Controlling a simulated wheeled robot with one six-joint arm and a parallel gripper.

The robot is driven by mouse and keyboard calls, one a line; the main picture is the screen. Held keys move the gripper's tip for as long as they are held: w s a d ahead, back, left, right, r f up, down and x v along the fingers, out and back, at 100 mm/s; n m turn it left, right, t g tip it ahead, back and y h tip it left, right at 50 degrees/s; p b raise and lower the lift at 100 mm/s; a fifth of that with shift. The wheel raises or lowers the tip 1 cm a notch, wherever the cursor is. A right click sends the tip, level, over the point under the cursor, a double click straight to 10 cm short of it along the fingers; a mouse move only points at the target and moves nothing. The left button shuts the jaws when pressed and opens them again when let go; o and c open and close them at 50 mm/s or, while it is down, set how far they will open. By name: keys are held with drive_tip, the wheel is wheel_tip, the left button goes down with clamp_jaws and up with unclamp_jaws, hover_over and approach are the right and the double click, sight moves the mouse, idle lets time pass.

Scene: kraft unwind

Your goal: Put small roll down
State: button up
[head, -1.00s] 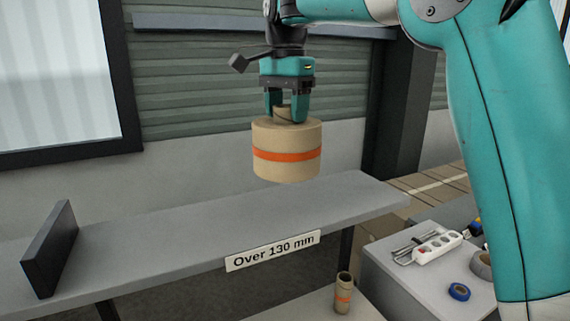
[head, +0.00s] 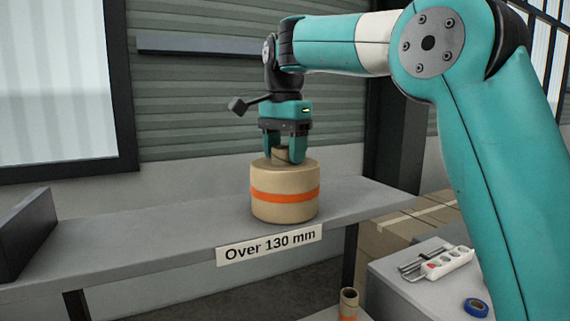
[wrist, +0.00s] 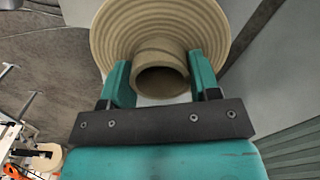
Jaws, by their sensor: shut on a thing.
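The small roll (head: 284,193) is a tan kraft roll with an orange band and a core tube standing up from its top. It is upright at the grey shelf (head: 175,228), behind the "Over 130 mm" label (head: 269,245). Its base appears to be on or just above the shelf surface; I cannot tell which. My gripper (head: 285,155) is above the roll, shut on its core. In the wrist view the fingers (wrist: 160,75) sit on either side of the core, and the roll's wound face (wrist: 215,30) shows behind it.
A dark upright plate (head: 28,232) stands at the shelf's left end. Free shelf lies between it and the roll. A narrow banded tube (head: 348,303) stands below the shelf.

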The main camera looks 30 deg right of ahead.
drive_tip(key=shift+r, duration=0.1)
drive_tip(key=o, duration=1.1)
drive_tip(key=shift+f, duration=0.2)
wheel_tip(320, 180, up, 12)
drive_tip(key=p, duration=1.2)
drive_tip(key=shift+r, duration=0.2)
drive_tip(key=shift+f, duration=0.1)
